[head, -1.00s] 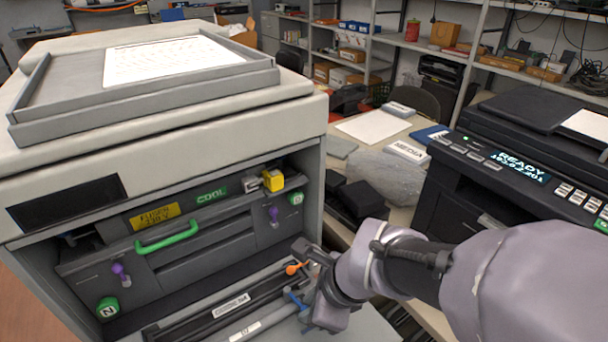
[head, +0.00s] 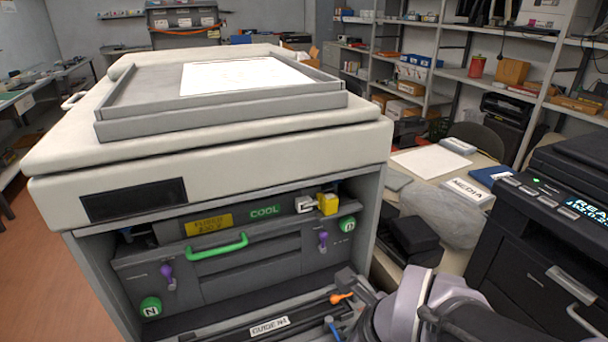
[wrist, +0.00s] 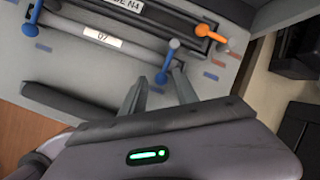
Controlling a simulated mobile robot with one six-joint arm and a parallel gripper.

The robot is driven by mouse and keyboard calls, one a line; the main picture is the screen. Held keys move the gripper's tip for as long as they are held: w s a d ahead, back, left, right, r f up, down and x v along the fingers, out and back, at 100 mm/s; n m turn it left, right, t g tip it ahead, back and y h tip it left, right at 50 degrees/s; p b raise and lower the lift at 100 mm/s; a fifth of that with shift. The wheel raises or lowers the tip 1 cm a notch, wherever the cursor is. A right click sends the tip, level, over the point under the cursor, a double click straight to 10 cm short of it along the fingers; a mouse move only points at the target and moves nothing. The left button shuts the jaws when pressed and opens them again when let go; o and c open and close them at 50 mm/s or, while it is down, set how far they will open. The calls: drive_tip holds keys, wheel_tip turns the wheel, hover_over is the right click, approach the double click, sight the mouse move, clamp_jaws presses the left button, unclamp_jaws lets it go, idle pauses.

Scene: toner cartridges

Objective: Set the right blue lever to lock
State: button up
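The right blue lever (wrist: 168,60) is in the wrist view, with a round knob at its top end and its lower end near my fingertips. It also shows at the bottom edge of the head view (head: 333,327). My gripper (wrist: 160,78) is open, one finger on each side of the lever's lower end. I cannot tell whether either finger touches it. Another blue lever (wrist: 31,14) stands at the left of the wrist view. Red and blue marks lie on the grey panel near the right lever.
An orange lever (wrist: 208,33) is close to the right blue lever. The dark bar labelled GUIDE N4 (head: 270,326) runs beside them. The printer's open front, with a green handle (head: 217,246) and purple levers, is behind. A black printer (head: 545,230) stands at right.

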drive_tip(key=shift+r, duration=0.2)
drive_tip(key=p+v, duration=0.9)
drive_tip(key=v, duration=0.8)
drive_tip(key=shift+p, duration=0.3)
drive_tip(key=a+r+n, duration=0.1)
drive_tip(key=n, duration=0.6)
drive_tip(key=a+n+t, duration=0.1)
drive_tip(key=n, duration=0.6)
drive_tip(key=a+r+n, duration=0.1)
drive_tip(key=n, duration=0.6)
drive_tip(key=shift+s+a+r+t, duration=0.1)
drive_tip(key=shift+a+r+t, duration=0.05)
drive_tip(key=shift+r+t, duration=0.15)
